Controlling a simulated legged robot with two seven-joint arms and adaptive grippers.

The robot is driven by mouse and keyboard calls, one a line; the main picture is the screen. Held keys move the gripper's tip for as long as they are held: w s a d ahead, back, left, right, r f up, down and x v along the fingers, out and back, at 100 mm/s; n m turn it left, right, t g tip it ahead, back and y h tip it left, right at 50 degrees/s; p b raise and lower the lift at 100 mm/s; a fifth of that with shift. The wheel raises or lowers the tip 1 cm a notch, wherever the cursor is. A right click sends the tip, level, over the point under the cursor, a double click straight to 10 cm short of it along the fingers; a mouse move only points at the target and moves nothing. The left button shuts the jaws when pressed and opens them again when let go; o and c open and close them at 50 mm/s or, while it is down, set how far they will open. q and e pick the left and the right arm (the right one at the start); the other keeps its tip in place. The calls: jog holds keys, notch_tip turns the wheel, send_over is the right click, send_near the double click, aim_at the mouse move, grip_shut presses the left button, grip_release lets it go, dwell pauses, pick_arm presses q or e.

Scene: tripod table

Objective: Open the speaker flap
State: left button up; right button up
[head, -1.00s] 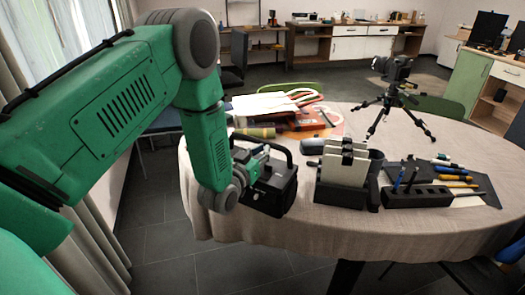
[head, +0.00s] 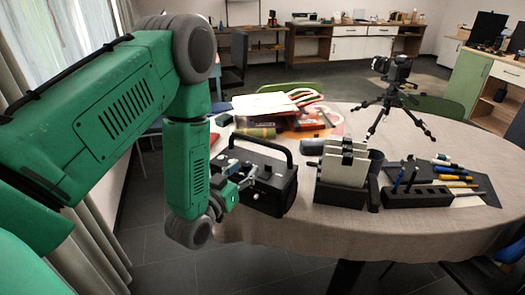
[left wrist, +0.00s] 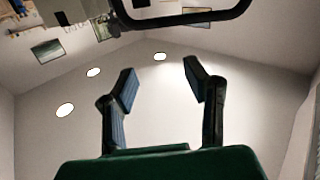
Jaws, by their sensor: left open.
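The speaker (head: 278,190) is a black box with a carry handle (head: 270,143) on top. It stands on the near left edge of the round table in the head view. My left gripper (head: 246,178) is at its left side, close to its knobbed face; I cannot tell whether they touch. My forearm and wrist hide part of its left side. In the left wrist view my left gripper (left wrist: 160,78) is open with nothing between its fingers. A dark bar, likely the handle (left wrist: 190,21), crosses the top there. I cannot make out the flap. My right gripper is not in view.
A black holder with white slabs (head: 342,175) stands just right of the speaker. Further right is a pen block (head: 417,197). Books and papers (head: 275,104) lie behind, and a camera on a tripod (head: 393,95) stands at the back.

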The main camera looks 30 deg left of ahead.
pick_arm(q)
jog(key=shift+s+d, duration=0.1)
jog(key=shift+s, duration=0.85)
